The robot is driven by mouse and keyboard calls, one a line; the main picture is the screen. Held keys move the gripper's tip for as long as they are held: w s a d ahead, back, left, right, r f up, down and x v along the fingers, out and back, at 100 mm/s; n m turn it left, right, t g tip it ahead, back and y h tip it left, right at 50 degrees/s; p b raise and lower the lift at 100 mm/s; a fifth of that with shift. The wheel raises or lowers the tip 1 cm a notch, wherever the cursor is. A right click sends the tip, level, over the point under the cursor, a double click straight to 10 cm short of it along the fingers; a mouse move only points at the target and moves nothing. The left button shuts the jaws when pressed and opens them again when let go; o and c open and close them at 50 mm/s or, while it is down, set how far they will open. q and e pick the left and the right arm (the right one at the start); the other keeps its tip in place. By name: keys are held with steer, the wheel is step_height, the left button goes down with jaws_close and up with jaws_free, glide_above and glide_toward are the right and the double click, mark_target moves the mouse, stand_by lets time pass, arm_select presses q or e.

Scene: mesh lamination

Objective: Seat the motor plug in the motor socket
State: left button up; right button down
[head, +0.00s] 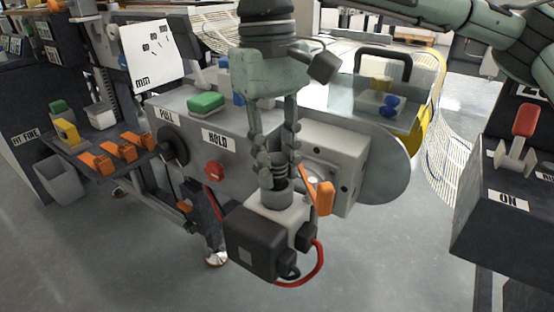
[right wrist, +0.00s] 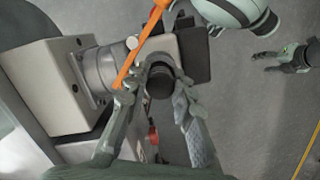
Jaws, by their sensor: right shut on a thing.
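My right gripper (head: 276,165) comes down from above, its fingers shut on the motor plug (head: 274,182), a dark ribbed cylinder. The plug also shows between the fingertips in the right wrist view (right wrist: 160,80). It stands roughly upright at the grey round motor socket (head: 279,200) on top of the motor (head: 255,240). I cannot tell how deep it sits. The fingers hide part of it.
An orange lever (head: 322,195) stands close right of the plug. A grey gearbox (head: 335,160) is behind it. A red cable (head: 318,268) loops beside the motor. Orange clips (head: 110,150) lie on a tray at left. The floor in front is clear.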

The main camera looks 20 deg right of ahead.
steer(key=shift+f, duration=0.1)
steer(key=c, duration=1.6)
jaws_free()
arm_select(q)
steer(key=shift+w+d, duration=0.15)
steer(key=shift+w, duration=0.1)
steer(key=shift+s, duration=0.1)
arm_select(e)
steer(key=shift+r, duration=0.25)
arm_select(q)
steer(key=x, duration=0.1)
steer(key=p+x, duration=0.1)
steer(key=x, duration=0.1)
steer(key=shift+s+f+p, duration=0.2)
steer(key=shift+f+p, duration=0.15)
steer(key=shift+f, duration=0.15)
arm_select(e)
steer(key=r, duration=0.4)
steer(key=w+r, duration=0.1)
steer(key=r, duration=0.6)
steer(key=shift+w+a+r, duration=0.2)
steer(key=shift+a+r, duration=0.05)
steer(key=shift+r, duration=0.15)
